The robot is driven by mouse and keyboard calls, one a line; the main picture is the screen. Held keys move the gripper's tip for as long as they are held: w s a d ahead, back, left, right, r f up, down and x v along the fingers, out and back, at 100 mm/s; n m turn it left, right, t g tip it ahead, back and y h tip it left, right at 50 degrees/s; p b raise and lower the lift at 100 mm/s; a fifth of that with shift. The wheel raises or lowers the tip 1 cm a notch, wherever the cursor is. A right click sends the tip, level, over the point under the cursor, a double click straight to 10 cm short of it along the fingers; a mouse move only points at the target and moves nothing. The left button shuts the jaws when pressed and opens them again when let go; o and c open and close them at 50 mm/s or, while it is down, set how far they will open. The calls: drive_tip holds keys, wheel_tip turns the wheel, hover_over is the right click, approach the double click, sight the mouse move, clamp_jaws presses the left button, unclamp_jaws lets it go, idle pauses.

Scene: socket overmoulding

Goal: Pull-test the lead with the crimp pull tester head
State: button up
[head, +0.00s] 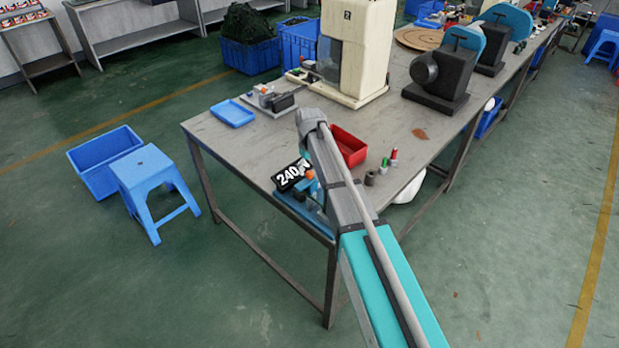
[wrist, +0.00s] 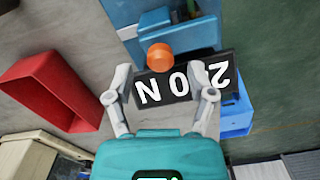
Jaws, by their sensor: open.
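The pull tester is a blue device (head: 297,210) at the near corner of the bench, partly hidden by my arm. In the wrist view the tester's blue body (wrist: 178,22) is at the top. An orange knob (wrist: 159,56) and the upside-down display (wrist: 178,88) lie between the fingers of my gripper (wrist: 162,72). My gripper is open, and I see nothing gripped. Whether the fingers touch the display I cannot tell. I cannot make out the lead in either view.
A red bin (head: 349,150) stands beside my arm, with small red and green items (head: 392,157) near it. A cream machine (head: 357,45) stands behind. A blue tray (head: 232,113) lies at the left end. A blue stool (head: 152,180) is on the floor.

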drive_tip(key=shift+f+b, duration=0.85)
drive_tip(key=shift+f, duration=0.3)
clamp_jaws()
